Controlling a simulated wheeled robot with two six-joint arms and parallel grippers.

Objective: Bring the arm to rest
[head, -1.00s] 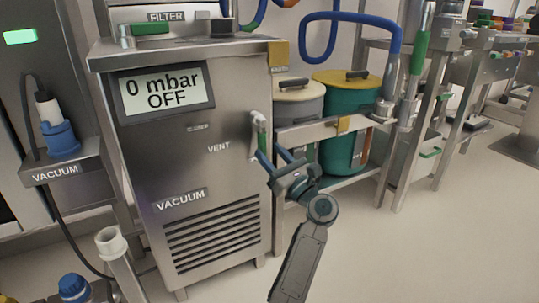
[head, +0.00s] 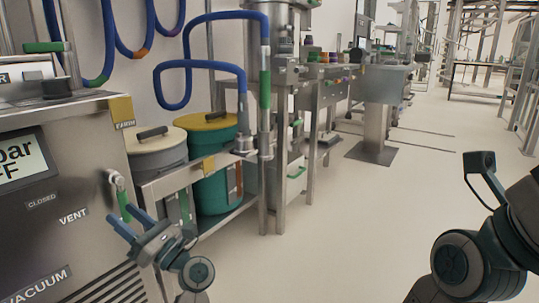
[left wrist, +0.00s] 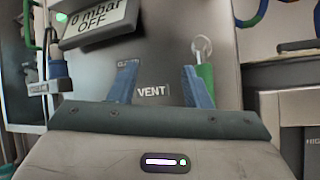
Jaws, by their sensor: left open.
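My left gripper (head: 119,213) is open and empty in front of the vacuum cabinet (head: 72,160), just below the green-handled vent valve (head: 122,200). In the left wrist view the two blue fingers (left wrist: 158,76) stand wide apart, with the VENT label between them. The green handle (left wrist: 205,78) shows behind the right finger, outside the jaws. I cannot tell how large the gap to it is. Part of my right arm (head: 452,265) shows at the lower right of the head view; its jaws are not visible.
The cabinet's display (left wrist: 93,22) reads 0 mbar OFF. Lidded drums, one grey (head: 157,160) and one green (head: 212,178), stand on a metal rack right of the cabinet. Blue hoses (head: 200,68) loop above. Open floor (head: 345,215) lies to the right.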

